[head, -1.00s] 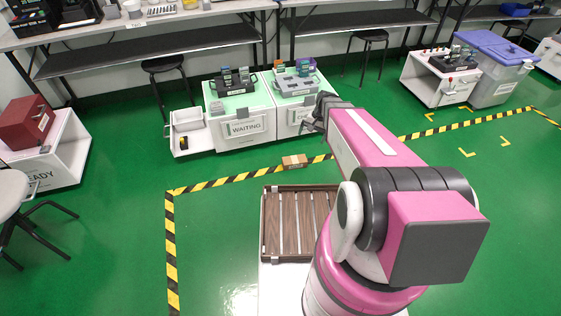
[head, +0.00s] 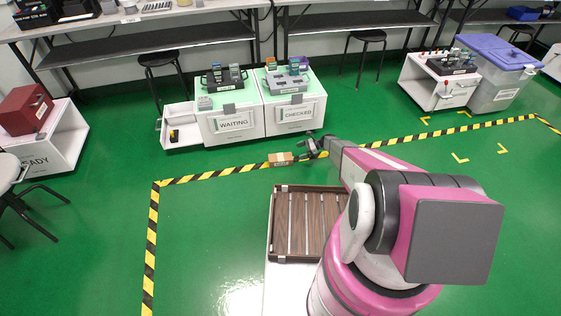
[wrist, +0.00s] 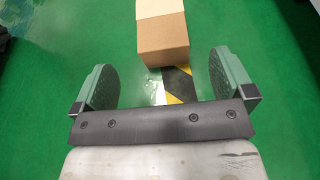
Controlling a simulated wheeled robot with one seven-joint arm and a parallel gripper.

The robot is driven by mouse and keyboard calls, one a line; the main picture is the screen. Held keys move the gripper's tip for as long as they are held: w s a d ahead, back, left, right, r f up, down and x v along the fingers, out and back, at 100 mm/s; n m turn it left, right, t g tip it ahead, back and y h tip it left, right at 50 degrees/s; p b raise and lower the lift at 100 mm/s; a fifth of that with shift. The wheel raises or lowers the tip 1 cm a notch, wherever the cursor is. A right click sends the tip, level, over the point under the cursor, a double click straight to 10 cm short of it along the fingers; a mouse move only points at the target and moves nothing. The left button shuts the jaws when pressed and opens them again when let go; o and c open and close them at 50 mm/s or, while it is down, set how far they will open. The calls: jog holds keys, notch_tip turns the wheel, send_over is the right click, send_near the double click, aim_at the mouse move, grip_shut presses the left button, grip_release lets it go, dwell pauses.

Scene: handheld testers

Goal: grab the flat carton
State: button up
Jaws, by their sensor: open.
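The flat carton (head: 281,159) is a small brown cardboard box lying on the green floor at the yellow-black tape line. In the wrist view the carton (wrist: 162,35) sits at the top middle, ahead of my gripper, with a paler strip on its top; its far end is cut off by the frame. My gripper (wrist: 161,88) is open and empty, its two green pads apart on either side of the space in front of the carton. In the head view my gripper (head: 312,148) is low, just right of the carton.
The WAITING cabinet (head: 233,123) and CHECKED cabinet (head: 295,114) stand behind the carton, with an open white drawer (head: 181,135) at their left. My brown slatted tray (head: 283,256) is in front. Yellow-black tape (head: 215,177) crosses the floor.

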aim_at(284, 156)
jog(key=x, duration=1)
jog(key=shift+a+r, duration=0.15)
jog(key=shift+a, duration=0.05)
jog(key=c, duration=1.1)
